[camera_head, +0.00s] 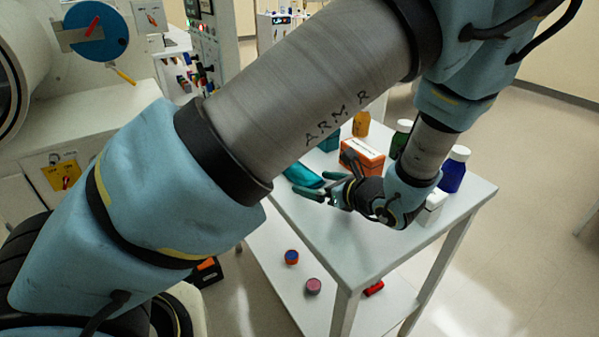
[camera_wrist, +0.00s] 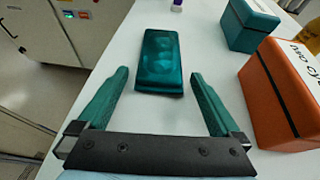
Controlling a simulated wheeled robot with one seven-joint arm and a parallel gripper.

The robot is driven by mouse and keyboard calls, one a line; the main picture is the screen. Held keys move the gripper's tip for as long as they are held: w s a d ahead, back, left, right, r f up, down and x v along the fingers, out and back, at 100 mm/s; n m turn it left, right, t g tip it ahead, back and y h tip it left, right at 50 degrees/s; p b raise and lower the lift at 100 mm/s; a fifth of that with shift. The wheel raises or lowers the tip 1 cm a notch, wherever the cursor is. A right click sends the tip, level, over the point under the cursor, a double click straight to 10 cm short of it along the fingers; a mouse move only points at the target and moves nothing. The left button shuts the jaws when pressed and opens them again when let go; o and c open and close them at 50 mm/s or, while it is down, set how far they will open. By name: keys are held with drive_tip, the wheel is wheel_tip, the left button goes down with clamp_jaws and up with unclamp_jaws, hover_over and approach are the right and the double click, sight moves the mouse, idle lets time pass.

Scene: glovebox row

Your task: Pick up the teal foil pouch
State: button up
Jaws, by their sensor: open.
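The teal foil pouch (camera_wrist: 161,60) lies flat on the white table in the wrist view, just beyond my fingertips and roughly centred between them. My gripper (camera_wrist: 158,85) is open and empty, with a teal finger on each side. In the head view the teal pouch (camera_head: 303,176) lies near the table's left edge, and my gripper (camera_head: 333,184) is low over the table beside it. My arm crosses in front of part of the table there.
An orange box (camera_wrist: 282,98) stands close to my right finger, with a teal box (camera_wrist: 248,26) behind it. A blue bottle (camera_head: 454,170) stands at the table's right side. Small round items, including a pink-topped one (camera_head: 313,286), sit on the lower shelf.

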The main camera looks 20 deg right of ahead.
drive_tip(key=shift+c, duration=0.2)
drive_tip(key=c, duration=1.4)
drive_tip(key=shift+o, duration=0.2)
